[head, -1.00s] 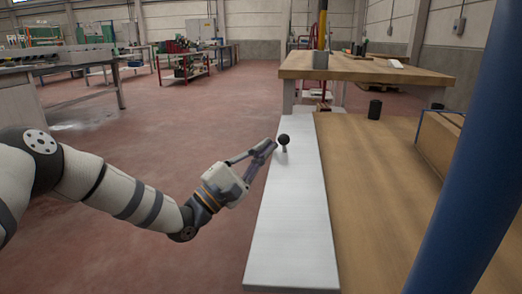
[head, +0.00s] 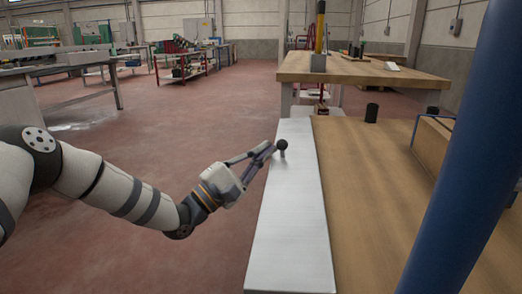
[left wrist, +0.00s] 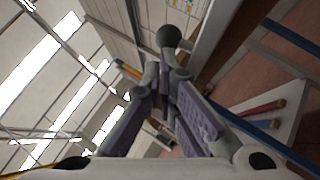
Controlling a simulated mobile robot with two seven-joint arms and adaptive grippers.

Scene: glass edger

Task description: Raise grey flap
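The grey flap (head: 290,225) is a long, pale metal panel along the left side of the wooden table. A black ball knob (head: 282,144) on a short post stands near its far end. My left gripper (head: 268,150) reaches the knob from the left, with its fingertips close together at the knob. In the left wrist view, the ball (left wrist: 168,37) shows just past the fingertips, and its post runs down between the two purple-padded fingers (left wrist: 165,78). The fingers appear narrowed on the post; the exact contact is hard to see. My right gripper is not in view.
The wooden table (head: 370,220) lies right of the flap, with a black cylinder (head: 371,112) on it. A higher workbench (head: 365,70) stands behind. A blue post (head: 460,160) blocks the right side. Red floor (head: 150,250) is open to the left.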

